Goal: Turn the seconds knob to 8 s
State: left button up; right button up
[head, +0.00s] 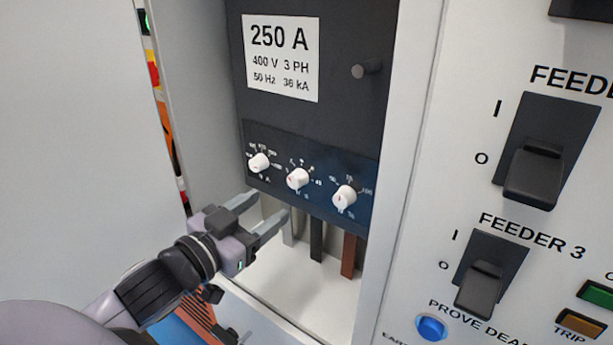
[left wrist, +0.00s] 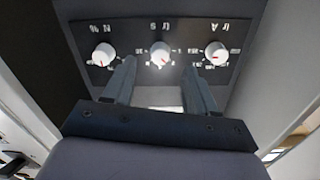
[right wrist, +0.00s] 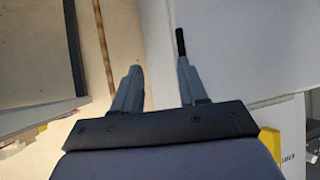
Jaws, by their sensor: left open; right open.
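The seconds knob (head: 298,179) is the white middle knob of three on a dark panel (head: 322,150). In the left wrist view, upside down, the same knob (left wrist: 160,54) has an "S" label, and a small red mark shows on it. Its exact setting is too small to read. My left gripper (head: 268,207) is open and empty, in front of and below the panel, apart from the knob. In the left wrist view the knob appears between and beyond the left fingertips (left wrist: 159,68). My right gripper (right wrist: 159,68) is open and empty, away from the panel.
A white ampere knob (head: 259,163) and a white percent knob (head: 344,196) flank the middle one closely. A brown bar (head: 349,256) and other bars hang below. The cabinet's pale side wall (head: 398,150) bounds the right.

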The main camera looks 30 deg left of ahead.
aim_at(292, 183)
pick_arm(q)
jog(key=w+b, duration=0.2)
jog(key=w+r+b, duration=0.1)
jog(key=w+b, duration=0.1)
jog(key=w, duration=0.1)
jog(key=shift+w+d+r+b, duration=0.15)
jog(key=shift+w+d+b, duration=0.05)
jog(key=shift+w+b, duration=0.1)
jog(key=shift+w, duration=0.7)
jog(key=c, duration=1.1)
